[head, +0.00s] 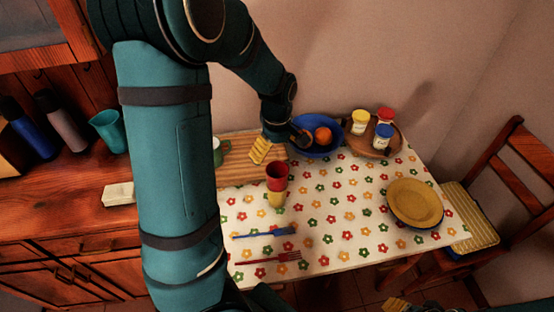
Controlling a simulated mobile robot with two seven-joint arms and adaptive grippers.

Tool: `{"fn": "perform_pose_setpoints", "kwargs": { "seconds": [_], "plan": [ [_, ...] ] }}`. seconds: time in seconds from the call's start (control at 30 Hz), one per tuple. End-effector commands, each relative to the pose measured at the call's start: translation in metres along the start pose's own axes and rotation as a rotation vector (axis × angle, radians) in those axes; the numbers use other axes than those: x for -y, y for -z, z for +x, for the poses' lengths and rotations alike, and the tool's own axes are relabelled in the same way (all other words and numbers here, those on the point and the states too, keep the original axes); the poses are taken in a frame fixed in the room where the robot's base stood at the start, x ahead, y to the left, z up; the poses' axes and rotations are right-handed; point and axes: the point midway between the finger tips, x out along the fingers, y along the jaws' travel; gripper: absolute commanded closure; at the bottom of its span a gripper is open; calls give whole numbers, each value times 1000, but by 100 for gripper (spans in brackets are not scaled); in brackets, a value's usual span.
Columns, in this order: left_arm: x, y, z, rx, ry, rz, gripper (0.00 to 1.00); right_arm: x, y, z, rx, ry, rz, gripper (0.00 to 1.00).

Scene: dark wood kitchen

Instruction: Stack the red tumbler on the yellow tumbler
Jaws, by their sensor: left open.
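The red tumbler (277,172) stands upright on top of the yellow tumbler (276,198), its lower part seeming to sit in the yellow one's mouth. The yellow tumbler stands on the flowered tablecloth. My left gripper (281,146) is open and empty, above and behind the tumblers in the picture, apart from the red one. One finger shows its yellow ribbed pad; the other finger is dark. A small part of my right gripper (397,304) shows at the bottom edge; most of it is out of view.
Behind the tumblers are a striped wooden board (236,174) and a blue bowl (317,152) with an orange fruit (323,134). A round tray (362,147) holds capped jars. A yellow plate (414,202) lies right. A blue utensil (263,233) and red fork (268,259) lie in front.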

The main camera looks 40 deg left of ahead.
Motion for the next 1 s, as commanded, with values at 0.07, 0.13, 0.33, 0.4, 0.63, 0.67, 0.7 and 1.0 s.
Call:
{"fn": "perform_pose_setpoints", "kwargs": {
  "seconds": [0.07, 0.13, 0.33, 0.4, 0.63, 0.67, 0.7, 1.0],
  "plan": [
    [0, 0, -18, 0, -3, 0, 0, 2, 2, -6, -5, 0, 1, 53],
    [0, 0, -29, -1, -3, 1, 0, 3, 4, -9, -8, -1, 2, 53],
    [0, 0, -45, 0, -2, 0, 0, 5, 6, -12, -13, -1, 4, 53],
    [0, 0, -47, 0, -1, 0, 0, 5, 6, -13, -14, -1, 4, 53],
    [-9, -14, -28, 5, -7, 81, 0, 5, 6, -12, -14, -1, 4, 53],
    [-14, -20, -18, 7, -13, 121, 0, 5, 6, -12, -14, -1, 4, 53],
    [-20, -32, -2, 12, -25, 188, 0, 5, 6, -12, -14, -1, 4, 53],
    [-30, -177, 149, 100, -206, 814, 0, 5, 6, -12, -14, -1, 4, 53]
  ]
}}
